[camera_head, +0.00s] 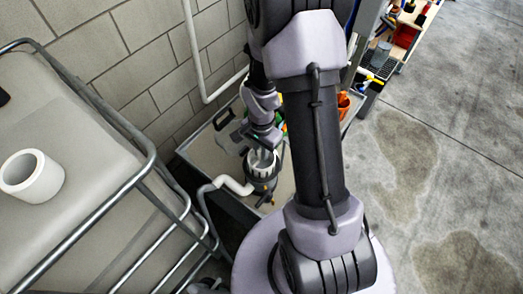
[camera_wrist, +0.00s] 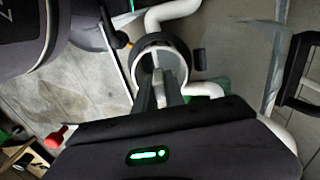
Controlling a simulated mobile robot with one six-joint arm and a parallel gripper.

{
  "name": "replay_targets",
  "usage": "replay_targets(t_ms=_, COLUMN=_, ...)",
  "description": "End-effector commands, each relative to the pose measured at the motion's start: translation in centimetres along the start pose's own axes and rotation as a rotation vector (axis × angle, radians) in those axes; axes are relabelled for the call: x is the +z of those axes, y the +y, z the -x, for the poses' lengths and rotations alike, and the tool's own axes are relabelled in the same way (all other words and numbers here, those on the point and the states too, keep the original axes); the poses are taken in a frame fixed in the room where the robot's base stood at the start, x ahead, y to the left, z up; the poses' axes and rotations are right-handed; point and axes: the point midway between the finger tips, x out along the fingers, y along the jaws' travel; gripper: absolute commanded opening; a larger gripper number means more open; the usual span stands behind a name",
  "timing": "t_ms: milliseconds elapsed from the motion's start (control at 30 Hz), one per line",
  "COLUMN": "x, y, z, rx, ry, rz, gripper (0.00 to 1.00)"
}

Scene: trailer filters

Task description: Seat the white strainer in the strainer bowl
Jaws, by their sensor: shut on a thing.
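My gripper (camera_head: 261,148) points down at the end of my arm, over the work surface by the wall. It is shut on the white strainer (camera_head: 262,160), whose pale slotted wall shows just below the fingers. The strainer is at the mouth of the dark strainer bowl (camera_head: 264,184); I cannot tell how deep it sits. In the wrist view my gripper (camera_wrist: 161,92) reaches into the round opening, with the white strainer (camera_wrist: 178,66) between and beyond the fingers. The dark rim of the bowl (camera_wrist: 150,42) surrounds it. The fingers hide part of the strainer.
A white pipe (camera_head: 232,184) joins the bowl's left side. An orange item (camera_head: 343,104) is right of my arm. Open concrete floor (camera_head: 440,150) lies at right.

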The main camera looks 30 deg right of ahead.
Motion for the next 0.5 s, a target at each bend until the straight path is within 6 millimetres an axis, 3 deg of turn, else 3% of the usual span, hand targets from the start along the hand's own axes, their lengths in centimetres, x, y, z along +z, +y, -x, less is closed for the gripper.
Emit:
replay_targets(t_ms=200, x=0.00, y=0.00, z=-0.44, rx=0.000, ry=0.000, rz=0.000, gripper=0.00)
replay_targets(t_ms=233, x=0.00, y=0.00, z=-0.42, rx=0.000, ry=0.000, rz=0.000, gripper=0.18)
replay_targets(t_ms=333, x=0.00, y=0.00, z=-0.40, rx=0.000, ry=0.000, rz=0.000, gripper=0.36)
replay_targets(t_ms=500, x=0.00, y=0.00, z=-0.40, rx=0.000, ry=0.000, rz=0.000, gripper=0.36)
